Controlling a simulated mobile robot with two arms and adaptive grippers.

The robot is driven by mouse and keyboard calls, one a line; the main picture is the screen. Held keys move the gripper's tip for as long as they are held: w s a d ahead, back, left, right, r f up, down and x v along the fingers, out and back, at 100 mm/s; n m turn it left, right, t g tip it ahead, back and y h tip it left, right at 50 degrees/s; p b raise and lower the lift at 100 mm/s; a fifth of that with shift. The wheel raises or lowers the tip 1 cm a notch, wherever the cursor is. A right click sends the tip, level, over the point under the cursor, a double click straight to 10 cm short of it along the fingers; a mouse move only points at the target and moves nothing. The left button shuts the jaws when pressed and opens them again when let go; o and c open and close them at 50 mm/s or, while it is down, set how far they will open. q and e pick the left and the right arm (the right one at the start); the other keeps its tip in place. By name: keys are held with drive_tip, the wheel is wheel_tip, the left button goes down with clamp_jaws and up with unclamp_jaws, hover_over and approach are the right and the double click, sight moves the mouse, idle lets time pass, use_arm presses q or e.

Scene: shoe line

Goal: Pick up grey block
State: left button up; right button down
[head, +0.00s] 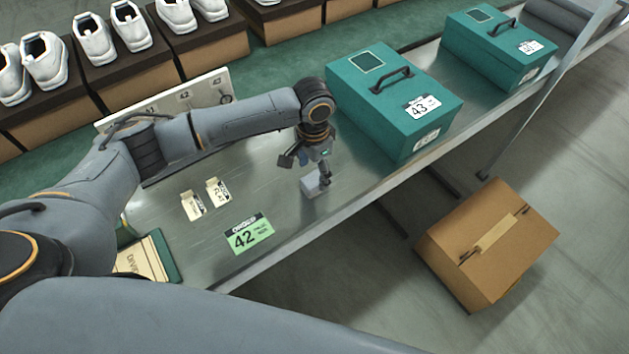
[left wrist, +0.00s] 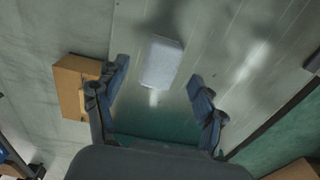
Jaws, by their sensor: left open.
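The grey block (head: 311,184) is a small light-grey block on the metal table, near its front edge in the head view. In the left wrist view the grey block (left wrist: 161,62) lies ahead of the fingertips, roughly midway between their lines. My left gripper (head: 312,172) points down just above the block and partly covers it in the head view. In the left wrist view my left gripper (left wrist: 156,76) has its two fingers spread with nothing between them. My right gripper does not show.
Teal boxes marked 43 (head: 397,125) and another behind it (head: 490,55) stand on the table (head: 285,222) to the right. A green 42 card (head: 249,235) and small paper tags (head: 206,198) lie left of the block. A cardboard box (head: 500,230) is on the floor.

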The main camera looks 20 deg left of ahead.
sight(313, 179)
use_arm(q)
wheel_tip(313, 179, down, 5)
drive_tip(key=shift+a+f+p, duration=0.1)
drive_tip(key=shift+f+p, duration=0.05)
drive_tip(key=shift+p, duration=0.2)
drive_tip(key=shift+c, duration=0.2)
drive_tip(key=c, duration=1.2)
drive_tip(key=shift+c, duration=0.2)
drive_tip(key=shift+w+r, duration=0.1)
drive_tip(key=shift+r, duration=0.55)
drive_tip(key=s+d+r+b, duration=0.1)
drive_tip(key=s+d+r, duration=0.6)
drive_tip(key=s+r, duration=0.5)
drive_tip(key=shift+s, duration=0.15)
